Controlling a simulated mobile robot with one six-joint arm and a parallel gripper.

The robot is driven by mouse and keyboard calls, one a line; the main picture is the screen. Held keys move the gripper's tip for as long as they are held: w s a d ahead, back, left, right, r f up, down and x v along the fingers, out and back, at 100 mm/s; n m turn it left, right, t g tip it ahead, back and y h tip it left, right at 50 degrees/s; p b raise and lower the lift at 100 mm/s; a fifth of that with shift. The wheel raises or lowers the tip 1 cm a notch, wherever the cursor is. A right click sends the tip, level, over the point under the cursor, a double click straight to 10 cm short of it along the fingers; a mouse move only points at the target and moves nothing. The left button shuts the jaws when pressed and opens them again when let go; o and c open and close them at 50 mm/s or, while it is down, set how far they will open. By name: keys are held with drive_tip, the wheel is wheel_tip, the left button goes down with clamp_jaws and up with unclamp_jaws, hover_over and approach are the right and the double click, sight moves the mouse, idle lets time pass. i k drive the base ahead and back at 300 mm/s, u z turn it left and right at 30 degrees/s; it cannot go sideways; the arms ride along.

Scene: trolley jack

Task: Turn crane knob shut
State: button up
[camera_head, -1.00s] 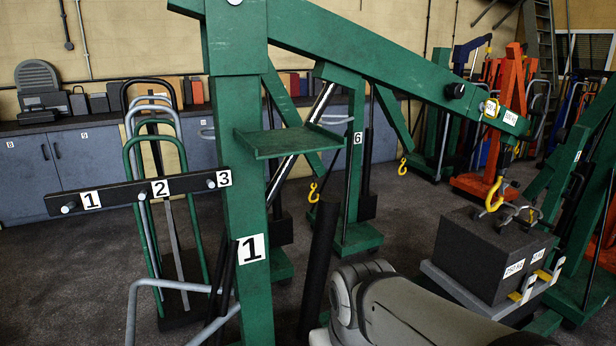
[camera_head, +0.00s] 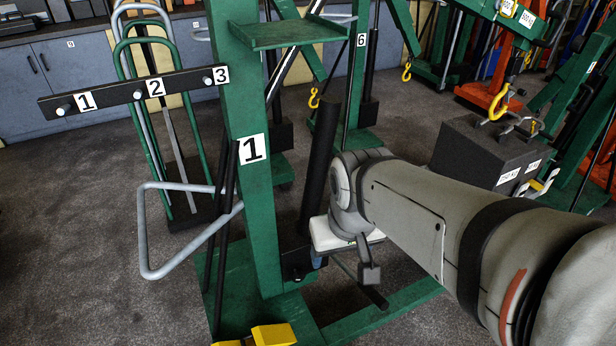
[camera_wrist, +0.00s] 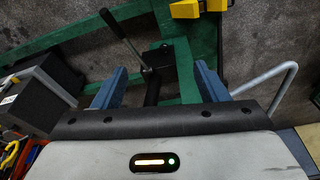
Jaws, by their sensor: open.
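The green crane marked 1 (camera_head: 252,200) stands in the middle of the head view. A black block (camera_head: 296,264) sits low on its column, and it also shows in the wrist view (camera_wrist: 158,58). A thin lever with a black grip (camera_head: 374,296) slants out beside it, also seen in the wrist view (camera_wrist: 107,18). I cannot tell which part is the knob. My gripper (camera_wrist: 158,78) is open, its two blue fingers apart. The black block and a dark cylinder (camera_wrist: 153,90) show between them, apparently untouched. In the head view, the arm hides most of the gripper.
A grey bent handle (camera_head: 150,230) projects left of the column. A dark weight (camera_head: 480,150) stands at the right. A numbered peg rail (camera_head: 110,97) crosses at left. Floor is clear at far left.

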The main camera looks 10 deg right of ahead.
sight(298, 276)
drive_tip(key=z, duration=0.8)
drive_tip(key=k, duration=0.5)
drive_tip(key=u, duration=0.65)
